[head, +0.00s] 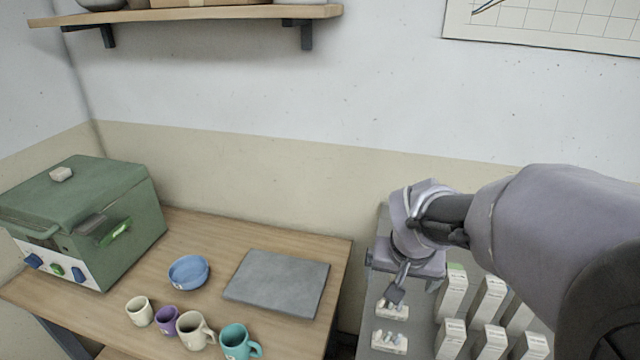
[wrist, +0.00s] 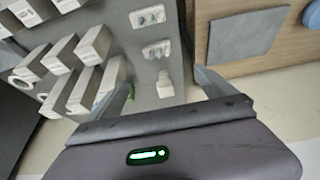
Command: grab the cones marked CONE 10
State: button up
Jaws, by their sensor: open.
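Small white holders with pale cones stand on the grey surface at the lower right of the head view, one at the front (head: 389,342) and one (head: 393,310) just below my gripper (head: 408,287). In the wrist view there are two cone holders, one at the top (wrist: 147,17) and one below it (wrist: 156,50). A third pale piece (wrist: 165,86) lies between my open fingers (wrist: 162,78), apart from both. Several white boxes (head: 452,292) stand to the right of the holders. Their print is too small to read, so I cannot tell which is marked CONE 10.
A wooden table (head: 190,232) at left holds a green kiln-like box (head: 85,215), a blue bowl (head: 189,272), several mugs (head: 238,343) and a grey slab (head: 277,282). A gap separates it from the grey surface (head: 372,290). A shelf (head: 190,13) is above.

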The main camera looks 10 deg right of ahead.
jog(key=b, duration=0.4)
send_over(392, 308)
jog(key=s, duration=0.1)
notch_tip(392, 308, down, 11)
jog(key=shift+s+d+r, duration=0.1)
jog(key=shift+s, duration=0.05)
jog(key=b+x, duration=0.2)
jog(key=x, duration=0.1)
jog(key=b+x, duration=0.1)
jog(key=x, duration=0.1)
jog(key=shift+a, duration=0.25)
